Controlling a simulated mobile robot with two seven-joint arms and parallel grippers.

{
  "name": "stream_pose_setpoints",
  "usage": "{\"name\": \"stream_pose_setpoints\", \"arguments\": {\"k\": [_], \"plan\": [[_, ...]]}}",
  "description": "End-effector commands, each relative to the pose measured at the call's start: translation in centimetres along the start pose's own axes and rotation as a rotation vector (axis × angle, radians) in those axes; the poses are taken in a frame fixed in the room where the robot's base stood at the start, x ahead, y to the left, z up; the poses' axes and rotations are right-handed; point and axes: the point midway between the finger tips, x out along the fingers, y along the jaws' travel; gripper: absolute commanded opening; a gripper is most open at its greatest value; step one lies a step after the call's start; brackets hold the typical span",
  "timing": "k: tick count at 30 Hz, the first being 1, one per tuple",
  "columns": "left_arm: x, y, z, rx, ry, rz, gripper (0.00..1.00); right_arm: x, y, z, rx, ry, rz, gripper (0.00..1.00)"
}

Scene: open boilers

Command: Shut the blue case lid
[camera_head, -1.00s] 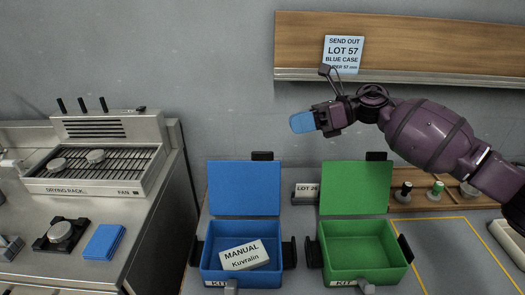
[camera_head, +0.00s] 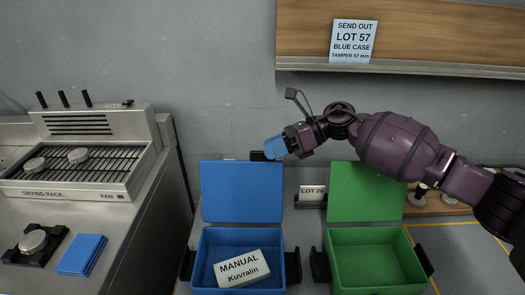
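The blue case (camera_head: 212,247) stands open on the bench with its blue lid (camera_head: 241,192) raised upright at the back. A white box marked MANUAL Kuvralin (camera_head: 242,268) lies inside the case. My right gripper (camera_head: 276,148) hangs just above the upper right corner of the blue lid, near a small black block behind it. The gripper's end is blue; I cannot tell whether this is its fingers or something held, nor whether it touches the lid. My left gripper is not in view.
An open green case (camera_head: 376,262) with a raised green lid (camera_head: 366,192) stands to the right. A LOT 26 label (camera_head: 312,190) stands between the lids. A drying rack (camera_head: 70,170) and blue pads (camera_head: 82,254) are at the left. A shelf (camera_head: 430,35) hangs above.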

Motion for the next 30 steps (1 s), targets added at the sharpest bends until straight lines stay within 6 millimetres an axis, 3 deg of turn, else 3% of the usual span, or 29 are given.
{"name": "stream_pose_setpoints", "arguments": {"k": [7,18,25,30], "plan": [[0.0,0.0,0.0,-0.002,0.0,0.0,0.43,2.4,0.0,0.0,0.001,-0.001,0.0,0.38],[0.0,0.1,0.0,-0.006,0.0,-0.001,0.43,2.8,0.0,0.0,0.001,-0.001,-0.001,0.38],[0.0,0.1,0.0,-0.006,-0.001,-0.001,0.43,2.8,0.0,0.0,0.001,-0.001,0.0,0.03],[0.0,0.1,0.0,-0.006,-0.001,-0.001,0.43,2.8,0.0,0.0,0.001,-0.001,-0.001,0.0]]}}
